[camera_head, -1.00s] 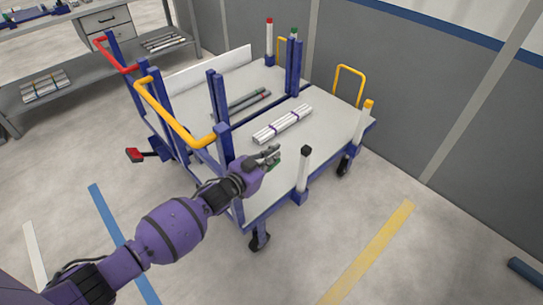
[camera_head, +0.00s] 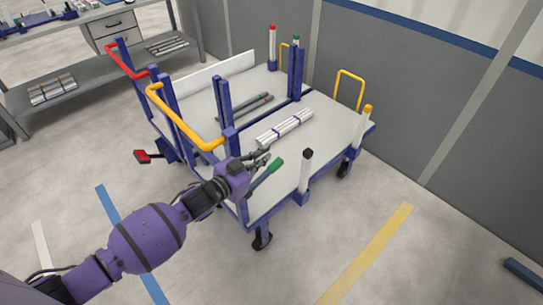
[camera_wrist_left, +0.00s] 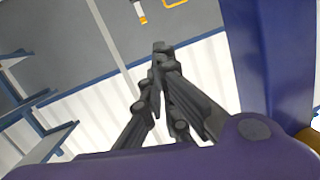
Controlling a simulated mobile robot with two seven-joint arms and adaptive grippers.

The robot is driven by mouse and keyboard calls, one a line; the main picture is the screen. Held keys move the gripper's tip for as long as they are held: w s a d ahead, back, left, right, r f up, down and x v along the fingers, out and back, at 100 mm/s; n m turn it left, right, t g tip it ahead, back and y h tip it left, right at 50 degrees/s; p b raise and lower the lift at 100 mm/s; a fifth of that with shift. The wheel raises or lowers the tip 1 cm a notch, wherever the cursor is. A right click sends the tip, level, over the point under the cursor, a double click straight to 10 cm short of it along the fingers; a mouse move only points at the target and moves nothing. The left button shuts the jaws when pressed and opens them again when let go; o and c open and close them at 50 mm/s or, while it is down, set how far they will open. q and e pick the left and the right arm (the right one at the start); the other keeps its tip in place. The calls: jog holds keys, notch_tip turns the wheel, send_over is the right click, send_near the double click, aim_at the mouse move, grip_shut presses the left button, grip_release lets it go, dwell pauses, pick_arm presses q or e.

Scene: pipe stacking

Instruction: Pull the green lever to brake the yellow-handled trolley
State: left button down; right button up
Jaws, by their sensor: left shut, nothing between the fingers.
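The yellow-handled trolley (camera_head: 322,136) stands in the middle of the head view, its yellow push handle (camera_head: 186,127) at its left end. The green lever (camera_head: 268,173) shows as a slanted green piece at the trolley's near side, just right of and below my left gripper. My left gripper (camera_head: 265,158) is shut and empty, its fingertips above the trolley's near edge. I cannot tell whether it touches the lever. In the left wrist view, the closed fingers (camera_wrist_left: 160,52) meet at the tips, and the lever does not show. My right gripper is out of view.
White pipes (camera_head: 285,129) lie on the trolley deck. A black-capped post (camera_head: 306,171) stands at its near edge. A second trolley with a red handle (camera_head: 124,64) and a red pedal (camera_head: 143,156) stands behind.

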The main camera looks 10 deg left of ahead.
pick_arm(q)
jog(key=shift+s+a+r, duration=0.25)
jog(key=shift+s+r, duration=0.1)
jog(key=shift+s, duration=0.15)
jog(key=shift+s+a+r, duration=0.25)
jog(key=shift+s+r, duration=0.05)
jog(key=shift+s, duration=0.15)
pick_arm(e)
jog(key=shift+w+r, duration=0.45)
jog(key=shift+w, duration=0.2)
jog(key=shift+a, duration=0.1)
pick_arm(q)
jog(key=s+a+f+n+g+y, duration=0.1)
jog(key=s+f, duration=0.5)
jog(key=s, duration=0.6)
jog(key=s+a+f+n+g+y+p, duration=0.1)
jog(key=s+f, duration=0.5)
jog(key=s, duration=0.7)
jog(key=s+a+f+n+g+y+p, duration=0.1)
jog(key=s+a+f+n+g+y, duration=0.2)
jog(key=s+f, duration=0.4)
jog(key=s+a+n+y, duration=0.1)
jog(key=s+n+y, duration=0.1)
jog(key=s, duration=0.3)
jog(key=shift+s+y, duration=0.3)
jog(key=shift+s, duration=0.1)
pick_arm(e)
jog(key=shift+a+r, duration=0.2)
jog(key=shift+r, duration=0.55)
